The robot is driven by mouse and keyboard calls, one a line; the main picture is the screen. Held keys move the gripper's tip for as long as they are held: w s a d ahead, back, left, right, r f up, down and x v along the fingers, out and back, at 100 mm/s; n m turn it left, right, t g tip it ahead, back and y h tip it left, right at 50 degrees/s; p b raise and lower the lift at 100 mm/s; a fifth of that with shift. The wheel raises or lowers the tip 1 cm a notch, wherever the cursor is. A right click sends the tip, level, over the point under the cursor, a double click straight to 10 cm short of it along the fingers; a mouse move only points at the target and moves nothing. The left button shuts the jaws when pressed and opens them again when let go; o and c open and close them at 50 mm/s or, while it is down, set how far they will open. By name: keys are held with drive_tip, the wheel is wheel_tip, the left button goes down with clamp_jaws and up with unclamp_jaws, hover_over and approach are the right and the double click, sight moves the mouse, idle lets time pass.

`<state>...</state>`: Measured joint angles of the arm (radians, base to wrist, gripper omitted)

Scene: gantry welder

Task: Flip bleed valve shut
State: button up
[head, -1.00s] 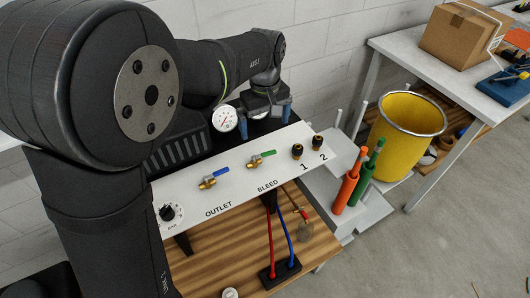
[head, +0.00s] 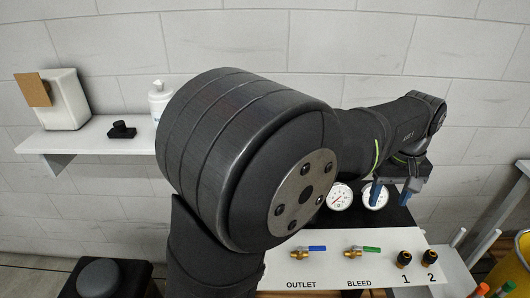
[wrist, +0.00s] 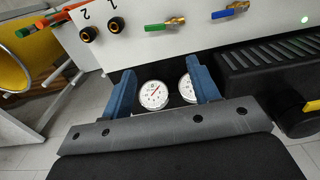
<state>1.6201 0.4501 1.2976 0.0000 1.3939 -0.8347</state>
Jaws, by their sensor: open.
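The bleed valve (head: 361,251) is a brass valve with a green lever, on the white panel above the word BLEED. The lever points to the right in the head view. In the wrist view the bleed valve (wrist: 166,24) is at the top middle, beyond my fingertips and apart from them. My gripper (head: 391,196) has blue fingers and is above and behind the panel, by the two gauges. In the wrist view my gripper (wrist: 162,74) is open and empty, its fingers spread either side of the gauges.
A similar outlet valve (head: 308,252) with a blue lever is left of the bleed valve. Two black-and-brass fittings (head: 416,258), marked 1 and 2, are to its right. Two round gauges (head: 340,196) stand behind the panel. A yellow bin (wrist: 12,75) is beyond the panel's end.

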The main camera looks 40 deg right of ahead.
drive_tip(key=shift+f, duration=0.15)
drive_tip(key=c, duration=0.7)
drive_tip(key=f+h, duration=0.1)
drive_tip(key=f, duration=0.1)
drive_tip(key=d+f+m+t, duration=0.1)
drive_tip(key=f, duration=0.2)
drive_tip(key=d+f+t+h, duration=0.1)
drive_tip(key=f, duration=0.1)
drive_tip(key=shift+d+f+m+h, duration=0.2)
drive_tip(key=shift+f+m+h, duration=0.05)
drive_tip(key=shift+m+h, duration=0.05)
clamp_jaws()
drive_tip(key=shift+s+d+f, duration=0.1)
drive_tip(key=shift+d+f, duration=0.05)
drive_tip(key=shift+f, duration=0.2)
